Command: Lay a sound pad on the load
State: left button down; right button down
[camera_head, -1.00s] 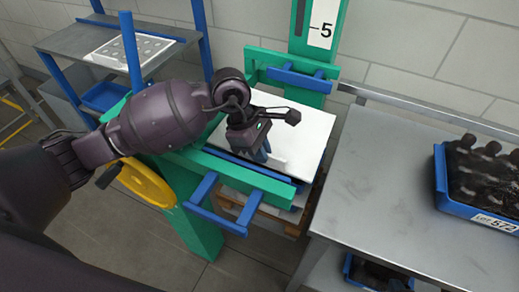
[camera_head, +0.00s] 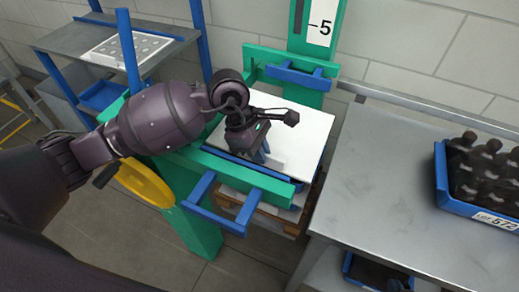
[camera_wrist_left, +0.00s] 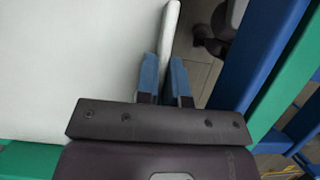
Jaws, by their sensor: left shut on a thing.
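A plain white pad (camera_head: 300,130) lies flat inside the green and blue frame (camera_head: 235,170), above a wooden pallet (camera_head: 262,208). My left gripper (camera_head: 263,156) is over the pad's near-left part, pointing down. Its blue fingers are shut on a white tab or edge at the pad. In the left wrist view the white pad (camera_wrist_left: 75,60) fills the left side, and the blue fingers (camera_wrist_left: 165,75) stand at its upright white edge. What lies under the pad is mostly hidden. My right gripper is not in view.
A white sheet with grey spots (camera_head: 128,48) lies on the grey shelf (camera_head: 60,38) at left. A grey table (camera_head: 375,190) stands at right with a blue crate (camera_head: 440,180) of dark bottles (camera_head: 470,165). A yellow handwheel (camera_head: 147,180) is beside the frame. The table's middle is clear.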

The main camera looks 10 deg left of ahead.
pick_arm(q)
jog(key=shift+f, duration=0.45)
jog(key=c, duration=1.1)
grip_release()
jog(key=shift+c, duration=0.2)
